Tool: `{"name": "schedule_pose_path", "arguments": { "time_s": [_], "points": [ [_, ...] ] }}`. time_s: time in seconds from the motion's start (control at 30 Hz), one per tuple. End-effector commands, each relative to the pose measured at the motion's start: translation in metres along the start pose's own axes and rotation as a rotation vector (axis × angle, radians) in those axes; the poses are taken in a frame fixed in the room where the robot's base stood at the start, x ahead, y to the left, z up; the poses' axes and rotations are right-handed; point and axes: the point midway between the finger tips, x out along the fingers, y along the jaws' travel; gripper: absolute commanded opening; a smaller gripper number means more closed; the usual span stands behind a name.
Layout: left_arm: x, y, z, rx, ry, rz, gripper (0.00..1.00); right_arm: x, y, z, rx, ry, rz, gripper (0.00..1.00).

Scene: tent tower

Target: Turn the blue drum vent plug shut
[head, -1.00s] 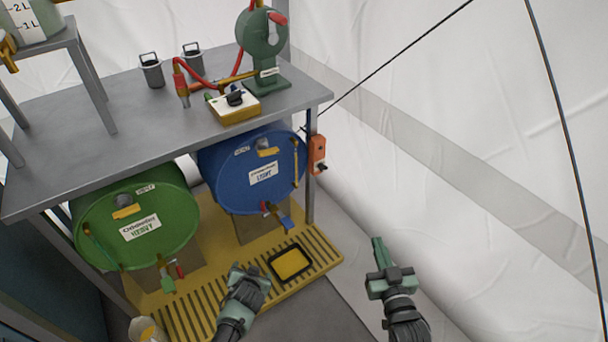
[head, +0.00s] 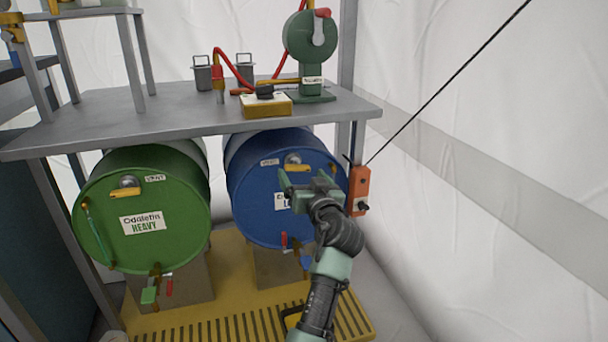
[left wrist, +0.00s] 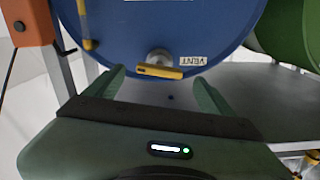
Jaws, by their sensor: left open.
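The blue drum (head: 250,200) lies on its side under the bench, its round face toward me. Its vent plug (head: 293,160) is a metal knob with a yellow handle, high on the face beside a VENT label. In the left wrist view the yellow handle of the plug (left wrist: 158,72) lies nearly level across the knob. My left gripper (head: 303,178) is in front of the drum, just below the plug, and hides part of the drum's label. In the left wrist view its open fingers (left wrist: 158,80) flank the plug, with nothing held; contact is not visible. My right gripper is out of view.
A green drum (head: 155,215) with a similar plug stands to the left. The bench top (head: 150,110) overhangs both drums. An orange box (head: 359,190) hangs on the bench leg right of the blue drum. A yellow slatted platform (head: 220,322) lies below.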

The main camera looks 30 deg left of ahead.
Motion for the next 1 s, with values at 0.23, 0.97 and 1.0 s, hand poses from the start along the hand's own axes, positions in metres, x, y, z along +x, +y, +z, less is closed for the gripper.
{"name": "schedule_pose_path", "arguments": {
  "time_s": [0.23, 0.97, 1.0],
  "points": [
    [0.04, 0.0, 0.001, 0.002, 0.001, 0.0, 0.84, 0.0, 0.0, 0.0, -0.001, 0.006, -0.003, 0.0],
    [0.054, 0.001, 0.001, 0.002, -0.001, 0.003, 0.21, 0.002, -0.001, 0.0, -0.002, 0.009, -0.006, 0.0],
    [0.054, 0.001, 0.001, 0.003, -0.001, 0.003, 0.21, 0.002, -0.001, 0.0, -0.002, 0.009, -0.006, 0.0]
  ]
}}
